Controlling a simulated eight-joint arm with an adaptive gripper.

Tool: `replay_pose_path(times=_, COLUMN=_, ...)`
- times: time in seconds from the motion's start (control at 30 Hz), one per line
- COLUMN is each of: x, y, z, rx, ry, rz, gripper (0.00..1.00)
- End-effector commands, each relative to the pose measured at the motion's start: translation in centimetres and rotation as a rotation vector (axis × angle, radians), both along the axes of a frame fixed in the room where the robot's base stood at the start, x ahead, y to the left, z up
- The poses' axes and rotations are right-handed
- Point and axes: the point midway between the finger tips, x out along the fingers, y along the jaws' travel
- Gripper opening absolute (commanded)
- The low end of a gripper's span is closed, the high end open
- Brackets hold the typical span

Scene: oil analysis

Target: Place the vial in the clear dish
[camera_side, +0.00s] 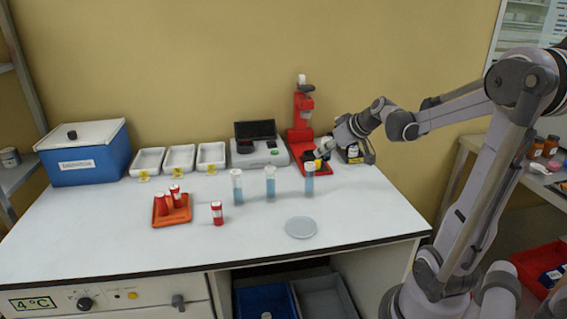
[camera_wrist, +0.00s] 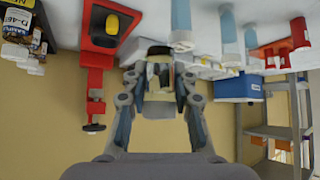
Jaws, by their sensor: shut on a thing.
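My gripper (camera_side: 322,150) is shut on the vial (camera_wrist: 159,74), which shows between the two fingers in the wrist view (camera_wrist: 158,90). The vial is small, with a dark end and a pale band; the fingers partly cover it. In the side view my gripper is beside the red stand, above its base, and the vial is too small to make out clearly. The clear dish (camera_side: 300,227) is a flat, round, grey-looking dish near the front right of the bench. It looks empty and is well in front of my gripper.
Several blue-liquid cylinders (camera_side: 270,183) stand between the stand and the dish. Red-capped tubes (camera_side: 217,213) and an orange tray (camera_side: 183,213) are left. Bench around the dish is clear.

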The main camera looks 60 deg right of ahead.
Motion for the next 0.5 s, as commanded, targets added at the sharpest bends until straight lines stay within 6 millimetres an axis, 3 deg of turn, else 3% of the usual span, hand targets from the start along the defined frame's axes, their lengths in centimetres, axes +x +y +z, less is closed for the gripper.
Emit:
replay_pose_path(times=0.3, x=-0.6, y=10.1, z=0.3, rx=0.002, ry=-0.001, rz=0.516, gripper=0.0)
replay_pose_path(times=0.5, x=-1.2, y=14.4, z=1.2, rx=0.001, ry=-0.002, rz=0.754, gripper=0.0)
